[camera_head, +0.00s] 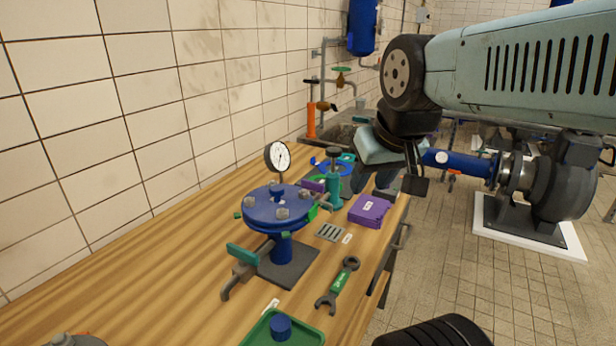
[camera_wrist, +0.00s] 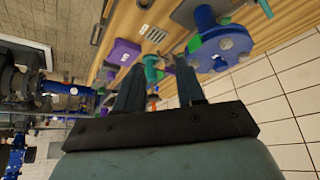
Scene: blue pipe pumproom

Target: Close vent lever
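A blue round flanged vessel (camera_head: 277,208) with a dial gauge (camera_head: 278,156) stands on the wooden bench. A teal-handled lever (camera_head: 242,254) sits on a grey spout at its near left side. A teal fitting with a black knob (camera_head: 333,178) stands behind the vessel on its right. I cannot tell which of these is the vent lever. My gripper (camera_head: 375,180) is above the bench's right edge, right of the fitting and apart from the vessel. In the wrist view, its fingers (camera_wrist: 160,78) are spread and empty, with the teal fitting (camera_wrist: 152,70) seen beyond them.
A purple box (camera_head: 369,211), a grey slotted plate (camera_head: 330,233) and a green-handled wrench (camera_head: 340,285) lie on the bench. A green tray (camera_head: 285,328) is at the near edge. A sink (camera_head: 350,133) is at the back. The tiled wall (camera_head: 110,130) bounds the left.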

